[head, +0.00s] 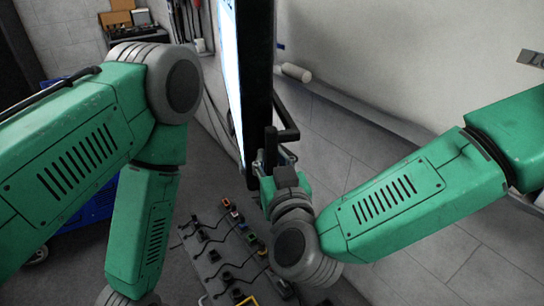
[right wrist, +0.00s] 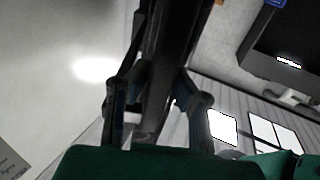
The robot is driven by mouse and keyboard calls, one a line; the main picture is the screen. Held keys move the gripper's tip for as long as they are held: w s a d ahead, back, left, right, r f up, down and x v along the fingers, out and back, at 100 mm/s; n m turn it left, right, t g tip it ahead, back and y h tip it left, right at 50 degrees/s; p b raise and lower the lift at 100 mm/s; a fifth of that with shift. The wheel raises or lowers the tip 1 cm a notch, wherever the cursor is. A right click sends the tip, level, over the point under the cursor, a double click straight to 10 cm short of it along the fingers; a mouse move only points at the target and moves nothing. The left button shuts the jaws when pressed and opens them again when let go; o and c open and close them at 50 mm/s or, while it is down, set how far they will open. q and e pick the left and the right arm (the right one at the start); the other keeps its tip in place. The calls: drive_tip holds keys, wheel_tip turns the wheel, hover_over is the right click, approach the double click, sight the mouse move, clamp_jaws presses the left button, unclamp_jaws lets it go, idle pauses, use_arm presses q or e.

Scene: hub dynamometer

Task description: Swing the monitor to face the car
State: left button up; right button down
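The monitor (head: 256,85) stands almost edge-on in the upper middle of the head view. Its bright screen (head: 229,60) faces left and its dark back faces right. A black handle bar (head: 287,133) sticks out from the back near its lower end. My right gripper (head: 274,163) is at the monitor's lower end, by this bar. In the right wrist view, its two fingers (right wrist: 157,85) lie on either side of a dark part of the monitor (right wrist: 172,40). I cannot tell whether they press on it. My left arm reaches down at the left; its gripper is out of frame.
A grey floor panel (head: 222,262) with several small cabled items lies below the monitor. A blue cabinet (head: 80,215) is partly hidden behind my left arm. A pale wall (head: 400,60) stands behind the monitor, with a white roll (head: 296,72) near it. The tiled floor at right is clear.

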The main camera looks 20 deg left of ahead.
drive_tip(key=shift+s+a, duration=0.1)
drive_tip(key=shift+a, duration=0.1)
drive_tip(key=w+d+y+b, duration=0.1)
drive_tip(key=w+d, duration=0.4)
drive_tip(key=d, duration=0.2)
drive_tip(key=w+d+n+g+b, duration=0.1)
drive_tip(key=w+d, duration=0.4)
drive_tip(key=d, duration=0.2)
drive_tip(key=shift+d+y+b, duration=0.25)
drive_tip(key=shift+y+b, duration=0.05)
drive_tip(key=shift+y, duration=0.1)
drive_tip(key=shift+s+f, duration=0.1)
drive_tip(key=c, duration=1.4)
unclamp_jaws()
drive_tip(key=shift+d, duration=0.15)
drive_tip(key=shift+s+d, duration=0.1)
